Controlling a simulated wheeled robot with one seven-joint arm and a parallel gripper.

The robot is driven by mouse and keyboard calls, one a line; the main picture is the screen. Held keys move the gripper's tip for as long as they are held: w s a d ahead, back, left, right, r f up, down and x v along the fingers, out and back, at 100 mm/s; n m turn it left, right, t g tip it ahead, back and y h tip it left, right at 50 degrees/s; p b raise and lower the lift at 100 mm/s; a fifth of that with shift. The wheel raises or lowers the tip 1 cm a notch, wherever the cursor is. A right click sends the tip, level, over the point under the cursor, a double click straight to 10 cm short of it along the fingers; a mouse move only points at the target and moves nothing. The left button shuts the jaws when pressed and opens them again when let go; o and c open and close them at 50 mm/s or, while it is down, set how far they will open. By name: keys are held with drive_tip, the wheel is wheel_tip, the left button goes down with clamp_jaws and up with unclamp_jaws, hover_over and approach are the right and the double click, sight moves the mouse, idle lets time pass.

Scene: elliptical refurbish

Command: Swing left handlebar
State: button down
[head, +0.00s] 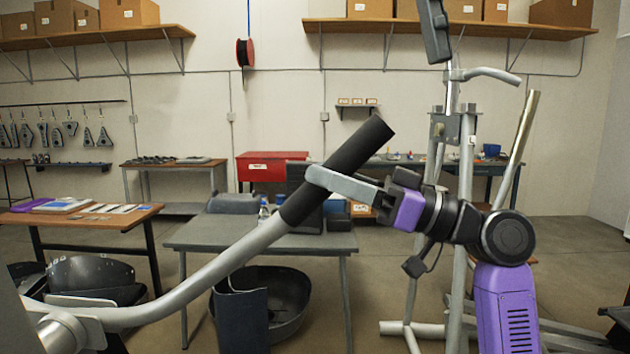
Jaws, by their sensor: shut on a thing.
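The left handlebar (225,265) is a bent grey tube with a black foam grip (356,158) on its upper end. It rises from a pivot at the lower left of the head view and slants up to the right. My gripper (325,180) reaches in from the right and is shut on the black foam grip, near its middle. The fingers hide part of the grip. Another upright of the machine (465,200) stands to the right, behind my arm, with a console on top.
A grey table (190,236) stands behind the handlebar, with a dark bin (290,310) below it. A wooden table (80,222) with papers is at the left. A red box (268,166) is at the back. Open floor shows at the right.

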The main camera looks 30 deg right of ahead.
drive_tip(key=f+b, duration=0.1)
drive_tip(key=d+f+b, duration=0.1)
drive_tip(key=f, duration=0.1)
drive_tip(key=s+f+b, duration=0.1)
drive_tip(key=shift+s+d+f, duration=0.1)
drive_tip(key=shift+d+f, duration=0.05)
drive_tip(key=shift+d, duration=0.2)
drive_tip(key=c, duration=1)
unclamp_jaws()
drive_tip(key=shift+r+t+y, duration=0.2)
drive_tip(key=shift+t+y, duration=0.1)
drive_tip(key=b+v, duration=0.1)
drive_tip(key=v, duration=0.7)
